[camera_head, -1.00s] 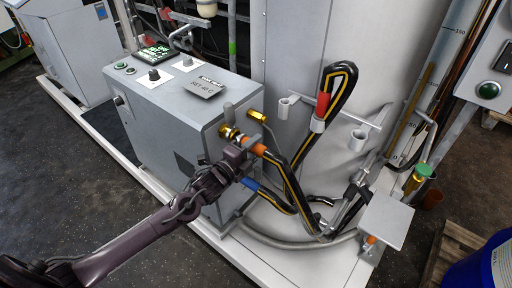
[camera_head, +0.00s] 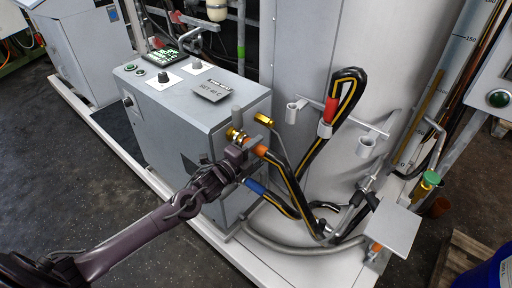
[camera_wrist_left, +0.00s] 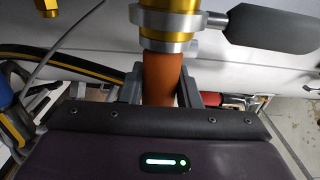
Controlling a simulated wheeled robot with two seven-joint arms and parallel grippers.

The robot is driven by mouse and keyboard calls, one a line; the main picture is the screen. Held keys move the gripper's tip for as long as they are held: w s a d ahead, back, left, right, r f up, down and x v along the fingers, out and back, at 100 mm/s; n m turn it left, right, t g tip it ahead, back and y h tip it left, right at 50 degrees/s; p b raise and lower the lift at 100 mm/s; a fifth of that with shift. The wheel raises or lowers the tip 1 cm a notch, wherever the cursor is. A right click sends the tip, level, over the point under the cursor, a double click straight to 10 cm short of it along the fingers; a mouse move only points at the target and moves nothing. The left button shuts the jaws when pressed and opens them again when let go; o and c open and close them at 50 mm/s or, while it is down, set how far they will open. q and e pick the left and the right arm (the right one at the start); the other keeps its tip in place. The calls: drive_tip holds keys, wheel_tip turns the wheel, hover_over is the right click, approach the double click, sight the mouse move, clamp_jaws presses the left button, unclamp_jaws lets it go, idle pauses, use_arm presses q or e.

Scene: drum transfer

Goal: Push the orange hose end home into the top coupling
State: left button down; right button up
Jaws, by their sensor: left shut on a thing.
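The orange hose end (camera_head: 261,150) is in my left gripper (camera_head: 247,147), at the right side of the grey cabinet. In the left wrist view the gripper's fingers (camera_wrist_left: 160,92) are shut on both sides of the orange hose end (camera_wrist_left: 160,70). The top coupling (camera_head: 236,135) is brass with a silver ring and a grey lever. In the wrist view the orange end runs straight up to the ring of the coupling (camera_wrist_left: 168,22), in line with it and with no clear gap. How deep it sits is hidden. My right gripper is not in view.
A blue hose end (camera_head: 255,186) lies just below my gripper. A red hose end (camera_head: 330,110) hangs in a holder on the white tank. A small grey shelf (camera_head: 392,226) stands at right.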

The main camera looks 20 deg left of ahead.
use_arm(q)
drive_tip(key=shift+w+a+r, duration=0.1)
drive_tip(key=shift+a+r, duration=0.05)
drive_tip(key=c, duration=1)
unclamp_jaws()
drive_tip(key=shift+s+f, duration=0.2)
drive_tip(key=shift+s, duration=0.1)
drive_tip(key=v, duration=0.7)
drive_tip(key=shift+s+r, duration=0.15)
drive_tip(key=shift+r, duration=0.05)
drive_tip(key=shift+a, duration=0.1)
